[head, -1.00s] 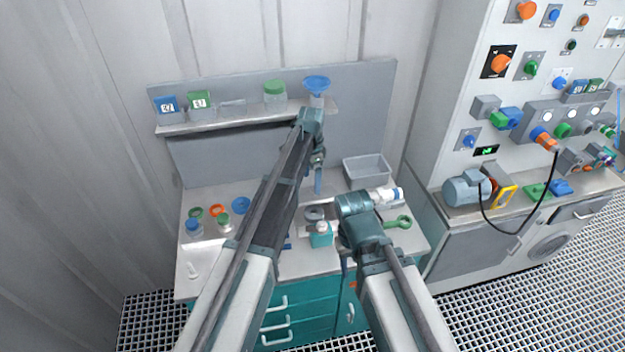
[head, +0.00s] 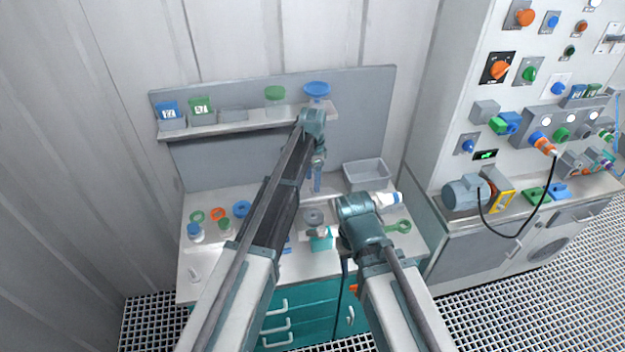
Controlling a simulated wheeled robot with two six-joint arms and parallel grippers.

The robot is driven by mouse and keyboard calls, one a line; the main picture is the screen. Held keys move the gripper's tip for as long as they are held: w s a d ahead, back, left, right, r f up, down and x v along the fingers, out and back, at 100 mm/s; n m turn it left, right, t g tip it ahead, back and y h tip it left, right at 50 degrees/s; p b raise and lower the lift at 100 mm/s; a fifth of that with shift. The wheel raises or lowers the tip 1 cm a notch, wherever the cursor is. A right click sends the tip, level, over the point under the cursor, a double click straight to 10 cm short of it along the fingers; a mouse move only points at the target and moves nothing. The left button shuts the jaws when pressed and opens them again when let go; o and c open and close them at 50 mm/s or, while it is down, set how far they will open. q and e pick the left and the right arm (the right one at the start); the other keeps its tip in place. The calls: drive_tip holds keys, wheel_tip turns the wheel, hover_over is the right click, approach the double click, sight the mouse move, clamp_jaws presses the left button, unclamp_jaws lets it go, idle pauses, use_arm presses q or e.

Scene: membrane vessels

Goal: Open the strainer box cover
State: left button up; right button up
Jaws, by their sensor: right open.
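A small teal block-like thing (head: 320,244) stands on the bench near its middle, left of my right wrist. I cannot tell for certain whether it is the strainer box, nor make out a cover. A round grey part (head: 313,216) lies just behind it. My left gripper (head: 317,178) points down over the back of the bench, with a narrow blue shape at its tip; its jaws are too small to read. My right gripper (head: 327,232) is low over the bench by the teal thing, open, and mostly hidden by my wrist.
A grey tray (head: 366,174) stands at the back right. A white-and-blue cylinder (head: 386,200) and a green ring tool (head: 402,226) are right of my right wrist. Jars and rings (head: 218,214) lie on the left. A shelf (head: 235,122) with containers runs behind.

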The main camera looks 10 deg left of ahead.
wheel_tip(320, 180, up, 12)
drive_tip(key=p, duration=1.1)
drive_tip(key=shift+r, duration=0.2)
